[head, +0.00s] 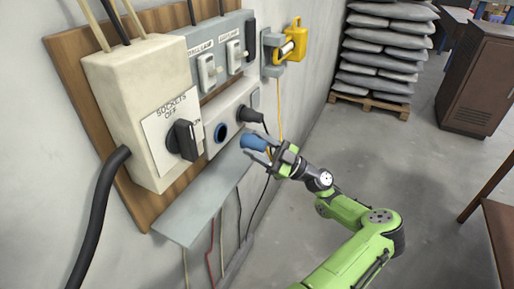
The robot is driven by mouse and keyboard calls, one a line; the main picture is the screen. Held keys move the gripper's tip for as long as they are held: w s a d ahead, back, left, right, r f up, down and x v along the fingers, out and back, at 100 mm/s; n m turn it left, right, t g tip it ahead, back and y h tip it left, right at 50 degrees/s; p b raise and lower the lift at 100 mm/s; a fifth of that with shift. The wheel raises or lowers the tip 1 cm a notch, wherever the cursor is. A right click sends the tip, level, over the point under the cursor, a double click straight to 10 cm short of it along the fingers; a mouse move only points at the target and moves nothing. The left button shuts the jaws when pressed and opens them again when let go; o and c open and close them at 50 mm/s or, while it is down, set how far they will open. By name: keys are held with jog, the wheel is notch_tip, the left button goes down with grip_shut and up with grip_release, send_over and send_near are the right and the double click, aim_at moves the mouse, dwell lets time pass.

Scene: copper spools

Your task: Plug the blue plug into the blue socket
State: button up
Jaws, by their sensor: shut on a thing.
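The blue plug (254,143) is held between the fingers of my gripper (268,150), its blue body pointing left toward the wall panel. The blue socket (221,132) is a round blue-rimmed opening with a dark inside, on the lower pale box (236,115). The plug is to the right of the blue socket and a little lower in the picture, visibly apart from it. My gripper's fingers are shut on the plug. The plug's front face and any pins are not clear at this size.
A black plug (249,114) sits right of the blue socket. A rotary switch (184,140) on a cream box stands to the left. A grey shelf (205,195) juts out below the sockets, with cables hanging under it. A yellow device (292,42) hangs at upper right.

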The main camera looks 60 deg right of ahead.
jog(key=w, duration=0.2)
jog(key=w+p, duration=0.1)
jog(key=w, duration=0.2)
jog(key=shift+w+a, duration=0.25)
jog(key=shift+w, duration=0.05)
jog(key=shift+b, duration=1)
dwell(1.7)
jog(key=shift+w, duration=0.55)
jog(key=o, duration=1)
jog(key=shift+o, duration=0.2)
